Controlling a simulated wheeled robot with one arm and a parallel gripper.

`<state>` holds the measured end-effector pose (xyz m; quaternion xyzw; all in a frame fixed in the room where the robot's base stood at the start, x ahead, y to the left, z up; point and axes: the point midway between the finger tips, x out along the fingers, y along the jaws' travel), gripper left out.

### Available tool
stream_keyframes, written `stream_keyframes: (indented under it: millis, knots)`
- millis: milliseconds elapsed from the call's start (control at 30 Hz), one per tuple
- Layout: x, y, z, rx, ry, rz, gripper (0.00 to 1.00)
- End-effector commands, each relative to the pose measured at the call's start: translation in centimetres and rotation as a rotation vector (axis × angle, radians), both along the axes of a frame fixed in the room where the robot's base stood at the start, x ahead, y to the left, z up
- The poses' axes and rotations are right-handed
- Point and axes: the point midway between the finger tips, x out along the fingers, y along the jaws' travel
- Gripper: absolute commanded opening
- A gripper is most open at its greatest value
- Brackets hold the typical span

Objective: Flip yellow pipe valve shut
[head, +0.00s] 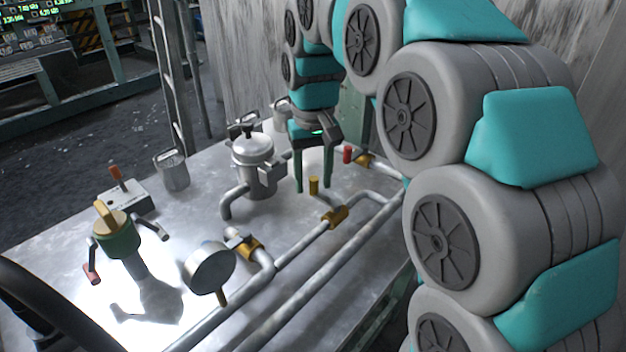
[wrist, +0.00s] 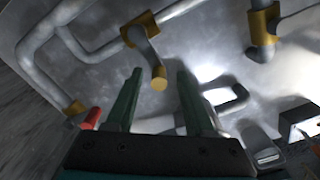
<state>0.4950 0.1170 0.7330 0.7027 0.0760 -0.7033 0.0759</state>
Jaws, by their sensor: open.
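The yellow valve handle (head: 313,186) stands up from a short grey stem at the brass valve body (head: 334,217) on a pipe. In the wrist view, the handle's round yellow end (wrist: 159,80) faces the camera and the brass body (wrist: 138,30) lies beyond it. My gripper (head: 313,189) points down with its green fingers apart. In the head view, the handle appears between the fingertips. In the wrist view, it also shows between my gripper's fingers (wrist: 160,73), with a visible space on each side. I cannot tell whether either finger touches it.
A red-handled valve (head: 347,154) is close behind on the right; its red handle (wrist: 92,118) is beside the left finger in the wrist view. A metal canister (head: 254,160) stands left of my gripper. A round gauge (head: 209,267) and pipes lie toward the front of the metal table (head: 190,217).

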Motion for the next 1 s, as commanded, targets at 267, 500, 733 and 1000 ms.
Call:
stream_keyframes:
  millis: [267,500,733,1000]
  knots:
    - [0.1,0.0,3.8,0.0,-0.006,0.0,0.53]
    - [0.1,0.1,6.3,0.001,-0.004,0.001,0.53]
    - [-0.1,0.0,7.0,-0.001,0.003,0.001,0.53]
    - [-0.1,0.0,7.0,0.0,0.002,0.001,0.53]
